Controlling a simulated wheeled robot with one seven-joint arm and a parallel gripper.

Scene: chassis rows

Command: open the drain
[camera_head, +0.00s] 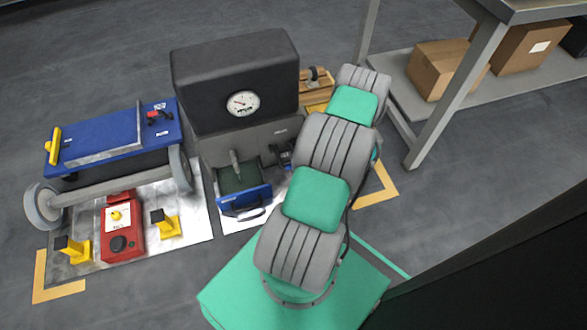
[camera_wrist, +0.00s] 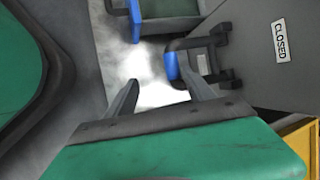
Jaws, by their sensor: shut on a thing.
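In the wrist view a dark bracket-shaped lever (camera_wrist: 205,42) with a blue grip (camera_wrist: 171,66) is fixed to the grey housing. A plate reading CLOSED (camera_wrist: 280,40) is on the housing beside it. In the head view the lever (camera_head: 284,154) shows small and dark at the housing's right front. My gripper is hidden there behind my arm.
A grey machine housing (camera_head: 213,150) carries a black box with a gauge (camera_head: 240,103). A blue-fronted drawer (camera_head: 245,200) stands out left of the lever. A blue cart (camera_head: 95,145) and red box (camera_head: 122,228) are left. A shelf table (camera_head: 455,100) with cartons is right.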

